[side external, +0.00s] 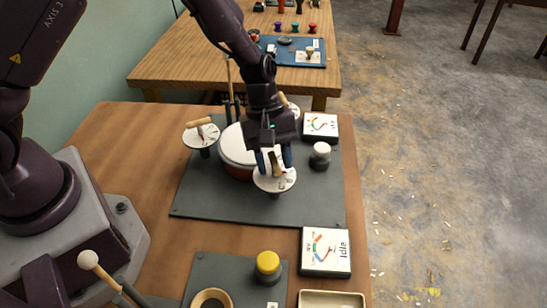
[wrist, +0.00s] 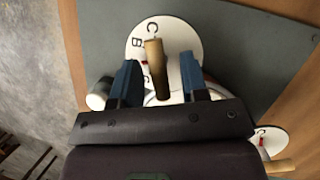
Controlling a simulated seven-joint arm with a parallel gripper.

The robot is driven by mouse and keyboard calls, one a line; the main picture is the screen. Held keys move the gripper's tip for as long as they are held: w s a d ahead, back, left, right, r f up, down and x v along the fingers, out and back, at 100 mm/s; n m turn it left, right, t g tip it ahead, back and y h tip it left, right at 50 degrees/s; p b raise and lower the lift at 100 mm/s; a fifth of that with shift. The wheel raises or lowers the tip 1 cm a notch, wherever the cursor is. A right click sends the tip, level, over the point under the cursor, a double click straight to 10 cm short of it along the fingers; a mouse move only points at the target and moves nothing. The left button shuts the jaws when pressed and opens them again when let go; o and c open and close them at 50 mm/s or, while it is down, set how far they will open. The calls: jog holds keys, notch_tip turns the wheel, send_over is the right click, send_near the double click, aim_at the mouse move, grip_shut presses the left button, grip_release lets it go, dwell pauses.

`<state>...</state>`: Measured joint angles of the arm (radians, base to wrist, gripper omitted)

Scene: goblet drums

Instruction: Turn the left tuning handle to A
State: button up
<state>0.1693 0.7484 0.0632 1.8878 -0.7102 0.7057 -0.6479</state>
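A white dial (side external: 275,181) with a wooden handle (side external: 274,163) stands at the front of the goblet drum (side external: 237,149). In the wrist view this dial (wrist: 187,38) shows the letters C and B, with the end of the wooden handle (wrist: 156,68) close to C. My gripper (wrist: 160,85) is open, with one blue finger on each side of the handle and gaps visible. In the side view my gripper (side external: 273,158) is low over the dial.
A dark board (side external: 210,198) carries the drum, the dials, a white-topped knob (side external: 320,155) and a sign (side external: 320,126). Nearer are a yellow button (side external: 268,264), an "Idle" sign (side external: 326,251) and a tray (side external: 331,298). A mallet (side external: 92,262) lies front left.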

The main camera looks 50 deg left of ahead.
jog(key=v, duration=1.3)
jog(key=s+a+r+m+t+y, duration=0.2)
jog(key=s+r+m, duration=0.4)
jog(key=s, duration=0.3)
jog(key=s+a+r+m+t+y, duration=0.2)
jog(key=s+a+r+m+t, duration=0.2)
jog(key=s+r+m, duration=0.2)
jog(key=s+r, duration=0.2)
jog(key=s, duration=0.2)
jog(key=shift+r+m+t, duration=0.3)
jog(key=shift+m+t, duration=0.1)
jog(key=shift+w+f, duration=0.1)
